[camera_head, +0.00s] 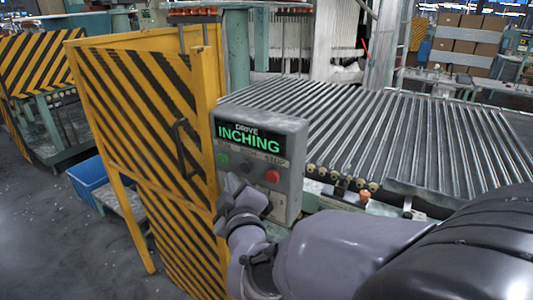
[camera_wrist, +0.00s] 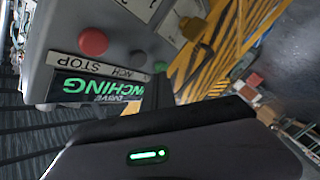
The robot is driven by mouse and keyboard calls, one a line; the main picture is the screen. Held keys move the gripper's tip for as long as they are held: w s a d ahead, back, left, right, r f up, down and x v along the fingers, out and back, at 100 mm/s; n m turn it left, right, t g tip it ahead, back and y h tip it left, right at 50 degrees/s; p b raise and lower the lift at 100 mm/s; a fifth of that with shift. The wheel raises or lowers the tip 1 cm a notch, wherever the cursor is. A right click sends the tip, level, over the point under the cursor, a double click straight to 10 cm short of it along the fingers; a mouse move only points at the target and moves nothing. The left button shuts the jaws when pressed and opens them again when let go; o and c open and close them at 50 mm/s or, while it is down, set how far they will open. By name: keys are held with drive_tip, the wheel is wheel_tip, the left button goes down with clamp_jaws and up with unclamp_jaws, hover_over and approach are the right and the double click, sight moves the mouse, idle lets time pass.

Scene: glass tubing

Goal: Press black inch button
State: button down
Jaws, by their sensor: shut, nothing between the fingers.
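A grey control box (camera_head: 288,150) carries a lit green "DRIVE INCHING" display (camera_head: 248,140). Below the display, in the head view, are a green button (camera_head: 222,158), a black inch button (camera_head: 246,166) and a red stop button (camera_head: 272,176). My gripper (camera_head: 233,184) is shut and empty, just below the green and black buttons; whether it touches the box is unclear. The wrist view is upside down. It shows the red button (camera_wrist: 93,41), the black button (camera_wrist: 137,58) and the green button (camera_wrist: 160,66); my gripper's dark body covers part of the display.
A yellow and black striped guard (camera_head: 140,120) with a handle stands close on the left of the box. A roller conveyor (camera_head: 400,140) extends behind and to the right. A blue bin (camera_head: 90,182) sits at the far left near open floor.

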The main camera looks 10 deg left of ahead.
drive_tip(key=s, duration=0.1)
drive_tip(key=s+a, duration=0.1)
drive_tip(key=shift+s, duration=0.35)
idle(0.4)
drive_tip(key=s+d+m+g+h, duration=0.1)
drive_tip(key=s+d+m+g, duration=0.15)
drive_tip(key=d, duration=0.35)
drive_tip(key=s+d+f+m+g+h, duration=0.1)
drive_tip(key=s+d+m, duration=0.1)
drive_tip(key=d+m, duration=0.3)
drive_tip(key=s+d+m+g+h, duration=0.1)
drive_tip(key=s+d+m+g, duration=0.15)
drive_tip(key=d, duration=0.45)
drive_tip(key=s+d+f+m+g+h, duration=0.1)
drive_tip(key=s+d+f+m+g, duration=0.1)
drive_tip(key=s+d+m, duration=0.2)
drive_tip(key=s+d+f+m+g, duration=0.2)
drive_tip(key=s+d+m, duration=0.2)
drive_tip(key=s, duration=0.7)
drive_tip(key=shift+s+d+f+m+h, duration=0.2)
drive_tip(key=shift+d+f+m+h, duration=0.15)
drive_tip(key=shift+m+h, duration=0.05)
